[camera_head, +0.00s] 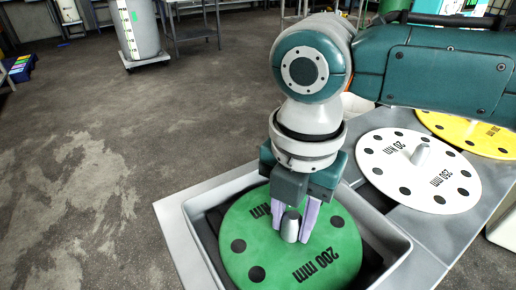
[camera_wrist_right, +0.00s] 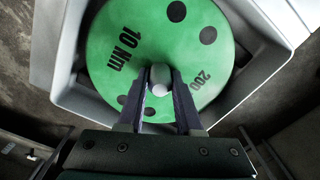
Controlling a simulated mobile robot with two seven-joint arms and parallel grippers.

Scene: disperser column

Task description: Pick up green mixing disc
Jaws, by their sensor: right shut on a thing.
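The green mixing disc (camera_head: 254,240) lies in a grey tray (camera_head: 192,240), tilted a little, marked "200 mm" with dark holes. A grey stub stands up at its centre. My right gripper (camera_head: 295,228) reaches down from above, with its purple fingers on either side of the stub. In the right wrist view the green disc (camera_wrist_right: 150,35) fills the upper middle, and the right gripper (camera_wrist_right: 160,85) is shut on its central stub. My left gripper is not in view.
A white disc (camera_head: 440,190) and a yellow disc (camera_head: 470,130) lie on the grey table to the right. A grey barrel (camera_head: 138,30) on a wheeled base stands at the back left.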

